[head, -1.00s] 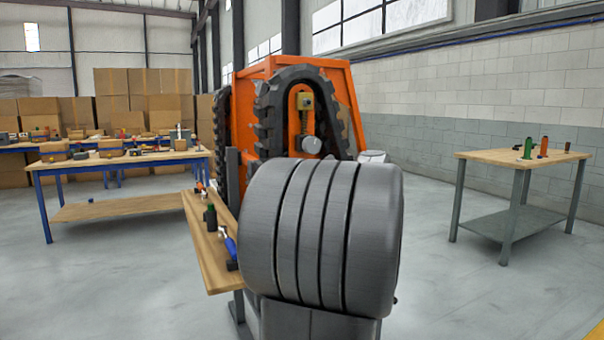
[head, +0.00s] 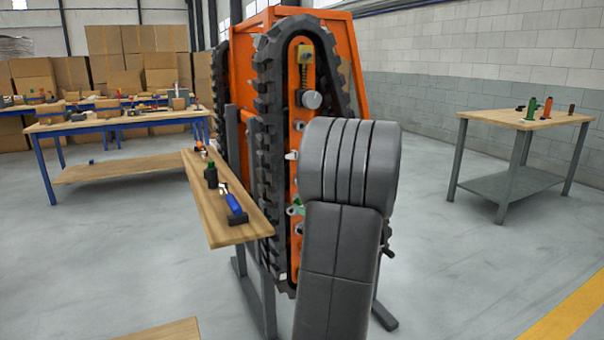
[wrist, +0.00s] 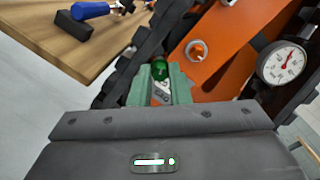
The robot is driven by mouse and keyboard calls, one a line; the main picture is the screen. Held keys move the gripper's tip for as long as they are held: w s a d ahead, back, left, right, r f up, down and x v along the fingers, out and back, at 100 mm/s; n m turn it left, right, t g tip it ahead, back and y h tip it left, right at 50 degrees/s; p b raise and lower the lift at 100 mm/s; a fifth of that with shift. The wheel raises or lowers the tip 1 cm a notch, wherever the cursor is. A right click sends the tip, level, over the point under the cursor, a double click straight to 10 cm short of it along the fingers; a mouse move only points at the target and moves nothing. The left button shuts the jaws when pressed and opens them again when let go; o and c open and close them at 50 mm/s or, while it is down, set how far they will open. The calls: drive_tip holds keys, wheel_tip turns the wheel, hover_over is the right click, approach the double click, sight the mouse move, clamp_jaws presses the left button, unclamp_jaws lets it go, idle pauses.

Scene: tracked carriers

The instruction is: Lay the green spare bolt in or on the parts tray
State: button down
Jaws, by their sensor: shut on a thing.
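In the wrist view the green bolt (wrist: 160,69) sits between the pale green fingers of my gripper (wrist: 161,82), which is shut on it. Its round green head points away from the wrist, beside the black track and orange side of the carrier. In the head view my own arm hides most of the gripper. A small green bit (head: 296,206) shows left of my arm, in front of the track; I cannot tell whether it is the bolt or a fingertip. I cannot make out a parts tray in either view.
A wooden shelf (head: 222,222) beside the orange tracked carrier (head: 302,135) holds a blue-handled tool (head: 235,205) and a dark green cylinder (head: 210,175). A gauge (wrist: 285,63) is close on the right. A side table (head: 535,119) stands right; open floor lies between.

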drive_tip(key=s+f+m+t+h, duration=0.1)
drive_tip(key=s+f+m+h, duration=0.15)
drive_tip(key=f, duration=0.75)
drive_tip(key=s+f+m+t+h, duration=0.1)
drive_tip(key=s+f+h, duration=0.15)
drive_tip(key=f, duration=0.65)
wheel_tip(320, 180, up, 24)
drive_tip(key=p, duration=2.3)
drive_tip(key=shift+s+a+f+y, duration=0.15)
drive_tip(key=shift+a+f+y, duration=0.05)
drive_tip(key=shift+f+y, duration=0.1)
